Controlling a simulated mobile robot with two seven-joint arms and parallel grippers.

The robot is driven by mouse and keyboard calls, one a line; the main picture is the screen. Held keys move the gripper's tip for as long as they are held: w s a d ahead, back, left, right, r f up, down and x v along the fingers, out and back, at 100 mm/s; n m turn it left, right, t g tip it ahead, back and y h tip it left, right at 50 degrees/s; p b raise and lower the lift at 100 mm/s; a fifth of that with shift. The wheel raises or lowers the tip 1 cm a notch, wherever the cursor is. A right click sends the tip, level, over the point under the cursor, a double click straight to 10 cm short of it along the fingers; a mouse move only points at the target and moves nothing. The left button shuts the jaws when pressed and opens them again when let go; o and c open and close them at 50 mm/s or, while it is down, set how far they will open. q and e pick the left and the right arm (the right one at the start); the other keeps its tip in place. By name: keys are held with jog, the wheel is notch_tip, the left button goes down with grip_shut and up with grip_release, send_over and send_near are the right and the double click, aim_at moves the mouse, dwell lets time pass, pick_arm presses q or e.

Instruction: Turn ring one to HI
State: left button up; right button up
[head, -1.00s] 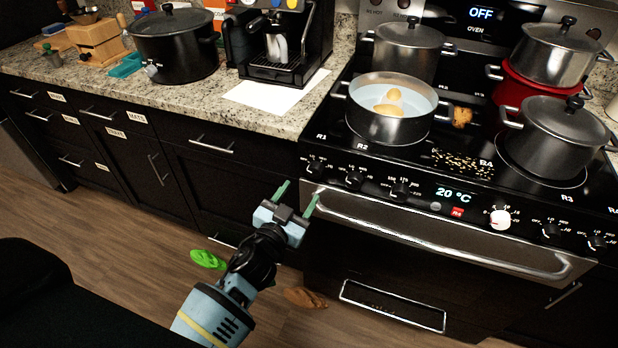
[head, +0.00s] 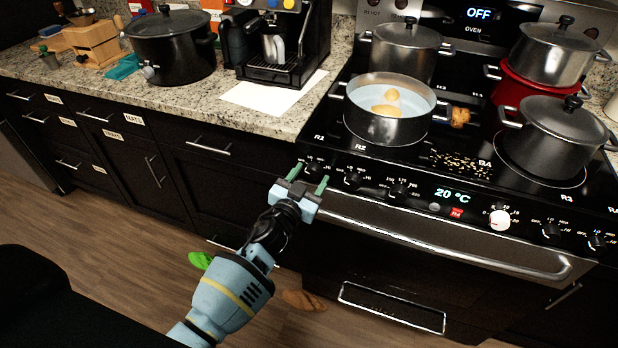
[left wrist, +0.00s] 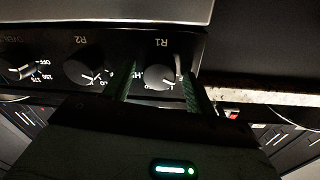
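The black R1 knob (head: 314,167) is at the left end of the stove's front panel. In the left wrist view the R1 knob (left wrist: 160,77) shows with its label above it and scale marks around it. My left gripper (head: 309,178) is open in front of this knob. In the left wrist view its two green fingers (left wrist: 160,90) appear one on each side of the knob; I cannot tell whether they touch it. The knob's exact setting is too small to read. My right gripper is not in view.
The R2 knob (head: 353,180) is close beside R1. An open pot (head: 388,128) with water and potatoes stands on the left front ring. The oven handle (head: 440,245) runs below the panel. A green thing (head: 200,260) and a brown one (head: 304,300) lie on the floor.

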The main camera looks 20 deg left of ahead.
pick_arm(q)
jog(key=c, duration=0.9)
jog(key=shift+o, duration=0.2)
